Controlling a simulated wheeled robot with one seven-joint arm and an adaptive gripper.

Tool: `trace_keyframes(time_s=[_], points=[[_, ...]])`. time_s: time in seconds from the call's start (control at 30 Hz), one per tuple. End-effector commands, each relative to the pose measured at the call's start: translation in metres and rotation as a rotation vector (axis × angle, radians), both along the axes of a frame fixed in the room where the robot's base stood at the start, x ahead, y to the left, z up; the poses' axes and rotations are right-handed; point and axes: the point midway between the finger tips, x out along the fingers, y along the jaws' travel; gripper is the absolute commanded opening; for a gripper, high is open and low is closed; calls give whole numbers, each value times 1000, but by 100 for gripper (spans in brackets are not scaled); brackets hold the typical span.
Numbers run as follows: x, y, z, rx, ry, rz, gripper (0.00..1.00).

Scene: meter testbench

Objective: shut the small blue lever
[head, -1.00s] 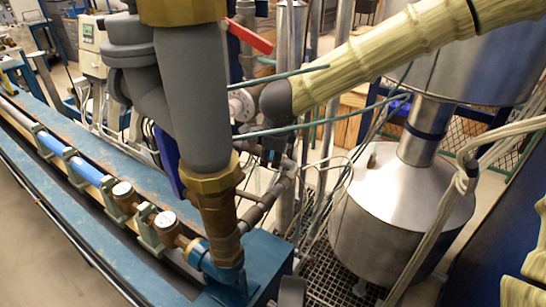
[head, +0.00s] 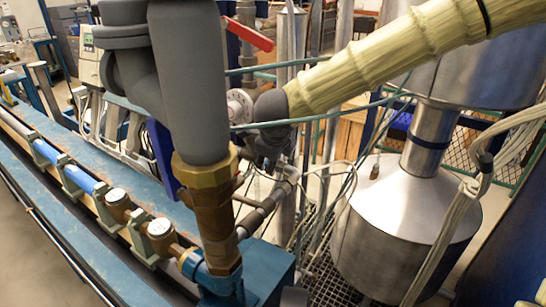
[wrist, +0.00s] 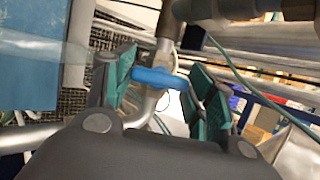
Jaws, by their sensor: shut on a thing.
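The small blue lever (wrist: 160,78) lies between the two teal-padded fingers of my gripper (wrist: 167,80) in the wrist view. The lever runs almost crosswise from finger to finger, sloping slightly down to the right. My gripper is shut on it. A thin metal pipe (wrist: 165,50) with a fitting runs up behind the lever.
A thick grey pipe with a brass collar (head: 205,180) stands in the head view foreground. A steel tank (head: 400,220) stands right. Blue bench (head: 75,170) runs along the left.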

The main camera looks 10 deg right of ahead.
Motion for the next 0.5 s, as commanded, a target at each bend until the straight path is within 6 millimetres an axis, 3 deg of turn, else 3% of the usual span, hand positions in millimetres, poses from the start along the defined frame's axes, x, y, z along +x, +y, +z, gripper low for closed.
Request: trace_keyframes(time_s=[0.13, 0.17, 0.27, 0.5], points=[[1, 0, 1, 1, -2, -1, 31], [1, 0, 1, 1, -2, -1, 59], [1, 0, 1, 1, -1, -1, 77], [0, 0, 0, 0, 0, 0, 77]])
